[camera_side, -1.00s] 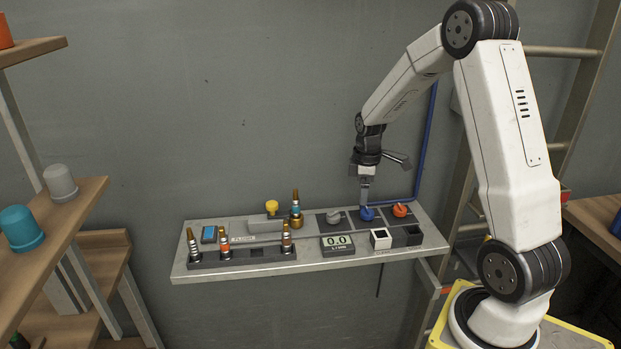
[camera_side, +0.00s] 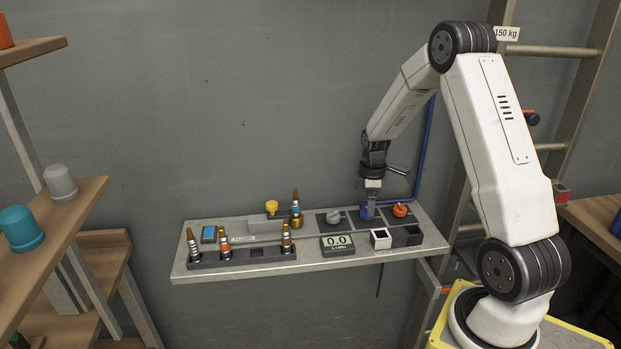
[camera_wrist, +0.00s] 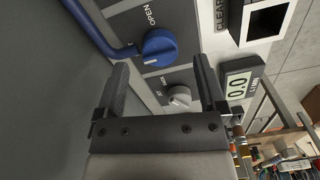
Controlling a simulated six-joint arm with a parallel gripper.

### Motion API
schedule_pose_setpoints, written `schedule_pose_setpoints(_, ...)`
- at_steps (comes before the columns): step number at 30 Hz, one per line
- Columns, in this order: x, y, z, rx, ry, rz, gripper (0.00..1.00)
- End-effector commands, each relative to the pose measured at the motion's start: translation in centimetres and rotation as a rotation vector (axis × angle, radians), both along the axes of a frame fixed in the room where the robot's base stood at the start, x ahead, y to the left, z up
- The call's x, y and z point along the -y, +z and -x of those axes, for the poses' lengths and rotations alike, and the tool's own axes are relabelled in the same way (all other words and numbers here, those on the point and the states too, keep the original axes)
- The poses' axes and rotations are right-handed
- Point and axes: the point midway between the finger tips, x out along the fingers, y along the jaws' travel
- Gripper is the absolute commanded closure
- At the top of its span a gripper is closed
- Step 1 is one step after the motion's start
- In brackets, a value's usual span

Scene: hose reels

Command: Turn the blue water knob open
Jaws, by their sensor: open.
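The blue water knob (camera_side: 367,213) sits on the shelf panel between a grey knob (camera_side: 333,217) and an orange knob (camera_side: 400,210). In the wrist view the blue knob (camera_wrist: 160,47) shows whole, with the label OPEN (camera_wrist: 150,15) beside it and a blue pipe (camera_wrist: 92,28) running up to it. My gripper (camera_side: 370,204) is over the blue knob in the side view. In the wrist view my gripper (camera_wrist: 160,70) has its two fingers spread, with the knob just beyond the tips, between them. I cannot tell whether a finger touches it.
A yellow knob (camera_side: 272,207) and several nozzles are further left. The wall is close behind the shelf.

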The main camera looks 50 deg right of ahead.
Motion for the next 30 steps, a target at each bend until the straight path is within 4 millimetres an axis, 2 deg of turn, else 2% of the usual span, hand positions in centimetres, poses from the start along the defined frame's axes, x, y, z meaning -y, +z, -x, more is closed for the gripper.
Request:
schedule_pose_setpoints(3,0.0,-1.4,0.0,-0.002,0.0,-0.001,0.1)
schedule_pose_setpoints(9,0.0,-2.7,0.0,-0.001,0.0,-0.001,0.1)
schedule_pose_setpoints(19,0.0,-3.0,0.0,0.001,0.0,0.001,0.1)
schedule_pose_setpoints(20,0.0,-3.0,0.0,0.001,-0.001,0.001,0.13)
schedule_pose_setpoints(28,0.0,-3.0,0.0,0.001,0.0,0.001,0.99)
schedule_pose_setpoints(30,0.0,-3.0,0.0,0.001,-0.001,0.001,1.0)
